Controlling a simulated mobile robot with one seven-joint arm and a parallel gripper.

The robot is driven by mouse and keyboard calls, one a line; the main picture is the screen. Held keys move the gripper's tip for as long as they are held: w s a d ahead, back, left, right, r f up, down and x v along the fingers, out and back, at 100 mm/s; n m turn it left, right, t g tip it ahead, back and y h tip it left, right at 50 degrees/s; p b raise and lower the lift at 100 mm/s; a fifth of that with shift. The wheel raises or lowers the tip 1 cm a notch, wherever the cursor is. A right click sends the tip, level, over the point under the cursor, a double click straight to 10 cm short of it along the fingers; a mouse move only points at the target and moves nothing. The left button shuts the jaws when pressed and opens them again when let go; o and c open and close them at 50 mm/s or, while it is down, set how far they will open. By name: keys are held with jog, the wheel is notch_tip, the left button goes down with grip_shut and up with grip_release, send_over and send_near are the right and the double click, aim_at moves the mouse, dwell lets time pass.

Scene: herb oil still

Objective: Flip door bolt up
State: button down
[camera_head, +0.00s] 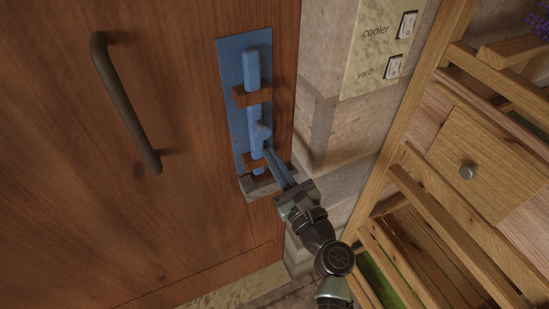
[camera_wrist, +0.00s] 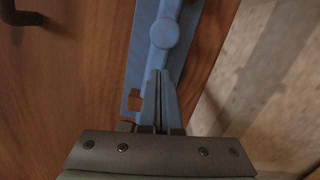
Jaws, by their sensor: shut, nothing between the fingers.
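The blue door bolt (camera_head: 252,85) is a rod on a blue backplate (camera_head: 232,60) fixed to the wooden door (camera_head: 190,200), running through brown brackets. Its round knob (camera_head: 263,131) sits low on the rod, and the rod's lower end is near a grey block (camera_head: 262,185) at the door's edge. My gripper (camera_head: 270,153) is shut and empty, its blue fingertips just below the knob. In the wrist view the fingertips (camera_wrist: 158,74) point at the underside of the knob (camera_wrist: 165,33). I cannot tell whether they touch it. The fingers hide part of the lower bolt.
A dark door handle (camera_head: 126,103) is left of the bolt. A switch panel (camera_head: 383,45) marked "cooler" and "yard" is on the wall to the right. A wooden rack with a drawer (camera_head: 490,160) stands at the right, close to my arm.

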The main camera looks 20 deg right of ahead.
jog(key=s+f+b, duration=0.1)
jog(key=s+f, duration=0.1)
jog(key=s, duration=0.8)
jog(key=shift+s+d+f, duration=0.15)
jog(key=shift+d+f, duration=0.2)
jog(key=shift+d, duration=0.05)
jog(key=w+a+r+n+y+p, duration=0.1)
jog(key=w+a+r+n+p, duration=0.2)
jog(key=r+n, duration=0.55)
jog(key=w+a+r+n+t+y, duration=0.1)
jog(key=w+a+r+n, duration=0.35)
jog(key=r, duration=0.75)
jog(key=w+a+r+n+y+p, duration=0.15)
jog(key=a+r+n, duration=0.25)
jog(key=r+n, duration=0.6)
jog(key=s+a+r+n+t+h+p, duration=0.1)
jog(key=s+a+r+n+t, duration=0.1)
jog(key=r, duration=0.7)
jog(key=s+a+r+n+t+h+p, duration=0.1)
jog(key=s+a+r+n+t+h, duration=0.1)
jog(key=s+r+n, duration=0.3)
jog(key=s+a+r+n+t+h+p, duration=0.1)
jog(key=s+a+r+n+t, duration=0.1)
jog(key=r, duration=1.2)
jog(key=s+n+t, duration=0.1)
jog(key=s, duration=0.1)
jog(key=shift+s+n+p, duration=0.3)
jog(key=shift+p, duration=0.05)
